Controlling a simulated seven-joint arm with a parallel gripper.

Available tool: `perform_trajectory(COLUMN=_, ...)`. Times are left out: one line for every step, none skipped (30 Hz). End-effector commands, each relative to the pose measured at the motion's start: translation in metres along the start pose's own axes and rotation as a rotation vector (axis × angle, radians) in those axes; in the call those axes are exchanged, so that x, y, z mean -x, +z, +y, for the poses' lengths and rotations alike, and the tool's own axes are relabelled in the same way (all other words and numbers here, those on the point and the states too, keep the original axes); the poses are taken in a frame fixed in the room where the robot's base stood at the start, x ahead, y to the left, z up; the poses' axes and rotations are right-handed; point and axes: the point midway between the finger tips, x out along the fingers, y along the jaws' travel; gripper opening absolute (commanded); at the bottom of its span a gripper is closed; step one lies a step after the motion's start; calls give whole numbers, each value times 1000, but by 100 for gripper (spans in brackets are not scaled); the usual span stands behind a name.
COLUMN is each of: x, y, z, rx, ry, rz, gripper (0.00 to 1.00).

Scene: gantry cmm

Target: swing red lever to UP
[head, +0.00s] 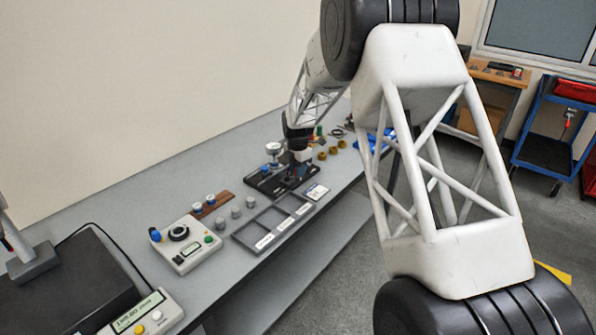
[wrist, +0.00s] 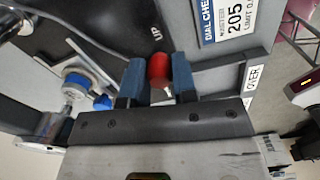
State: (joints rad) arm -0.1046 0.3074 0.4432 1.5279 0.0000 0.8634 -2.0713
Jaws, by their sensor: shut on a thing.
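The red lever's knob (wrist: 158,70) shows in the wrist view between the two blue fingers of my gripper (wrist: 157,82). The fingers are shut on it. A curved line and the mark "UP" (wrist: 156,33) are on the dark plate just above the knob in the picture. In the head view my gripper (head: 297,143) is over the black gauge fixture (head: 268,184) on the bench.
A dial gauge (head: 273,148) stands on the fixture beside my gripper. A labelled card (head: 316,192) and a sorting tray (head: 240,236) lie close by in front. A control box (head: 186,246) with knobs is further left. Brass-coloured parts (head: 333,150) sit to the right.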

Motion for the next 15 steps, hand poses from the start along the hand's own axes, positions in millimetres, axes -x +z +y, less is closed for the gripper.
perform_trajectory(x=1, y=0, z=2, rx=24, ry=1, rz=-1, gripper=2)
perform_trajectory(x=1, y=0, z=2, rx=37, ry=1, rz=-1, gripper=2)
perform_trajectory(x=1, y=1, z=3, rx=54, ry=2, rz=-1, gripper=2)
perform_trajectory(x=1, y=1, z=3, rx=64, ry=2, rz=-1, gripper=2)
perform_trajectory(x=1, y=1, z=4, rx=74, ry=2, rz=-1, gripper=2)
perform_trajectory(x=1, y=1, z=4, rx=84, ry=2, rz=-1, gripper=2)
perform_trajectory(x=1, y=1, z=4, rx=90, ry=2, rz=-1, gripper=2)
perform_trajectory(x=1, y=1, z=5, rx=95, ry=2, rz=-1, gripper=2)
perform_trajectory(x=1, y=1, z=5, rx=101, ry=2, rz=-1, gripper=2)
perform_trajectory(x=1, y=1, z=5, rx=105, ry=2, rz=-1, gripper=2)
perform_trajectory(x=1, y=1, z=5, rx=107, ry=2, rz=-1, gripper=2)
perform_trajectory(x=1, y=1, z=5, rx=109, ry=2, rz=-1, gripper=2)
perform_trajectory(x=1, y=1, z=5, rx=110, ry=2, rz=-1, gripper=2)
perform_trajectory(x=1, y=1, z=5, rx=110, ry=2, rz=-1, gripper=2)
perform_trajectory(x=1, y=1, z=5, rx=110, ry=2, rz=-1, gripper=2)
